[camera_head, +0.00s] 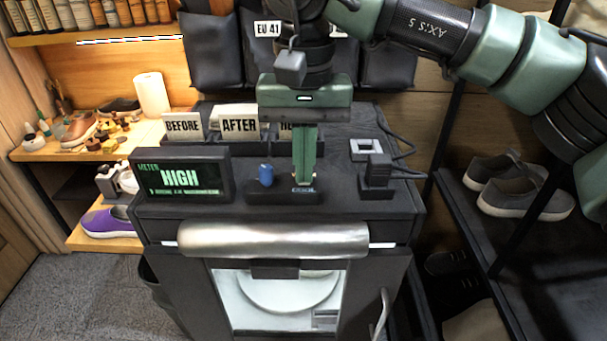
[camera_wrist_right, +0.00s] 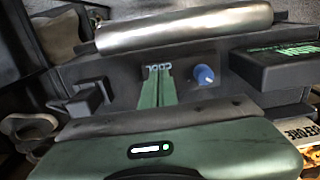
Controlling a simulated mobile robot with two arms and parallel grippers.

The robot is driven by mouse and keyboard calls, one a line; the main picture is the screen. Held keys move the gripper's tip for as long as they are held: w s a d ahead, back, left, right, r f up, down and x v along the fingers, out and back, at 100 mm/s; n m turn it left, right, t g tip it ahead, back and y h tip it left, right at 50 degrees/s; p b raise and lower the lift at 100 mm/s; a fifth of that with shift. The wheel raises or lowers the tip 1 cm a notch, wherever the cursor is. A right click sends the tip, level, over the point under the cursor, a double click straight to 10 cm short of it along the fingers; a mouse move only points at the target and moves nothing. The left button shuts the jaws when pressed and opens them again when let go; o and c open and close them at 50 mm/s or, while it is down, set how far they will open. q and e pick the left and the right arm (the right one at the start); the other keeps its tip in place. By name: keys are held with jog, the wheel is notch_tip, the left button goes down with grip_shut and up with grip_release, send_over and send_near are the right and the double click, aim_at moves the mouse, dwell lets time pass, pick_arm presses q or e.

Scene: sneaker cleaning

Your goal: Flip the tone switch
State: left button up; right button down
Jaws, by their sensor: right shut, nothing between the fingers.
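A small black control box (camera_head: 262,197) lies on the black cabinet top, with a blue knob (camera_head: 266,175) on its left part. The tone switch itself is hidden by the fingers. My left gripper is not in view.
A meter display (camera_head: 181,177) reading HIGH stands left of the box. BEFORE (camera_head: 183,127) and AFTER (camera_head: 239,125) cards stand behind. A black block (camera_head: 377,177) with a cable is at the right. A silver roll (camera_head: 272,239) runs along the cabinet front.

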jog(key=shift+w+r+p, duration=0.15)
jog(key=shift+r+p, duration=0.8)
jog(key=shift+p, duration=0.1)
notch_tip(320, 180, up, 5)
jog(key=p, duration=0.4)
jog(key=shift+f, duration=0.1)
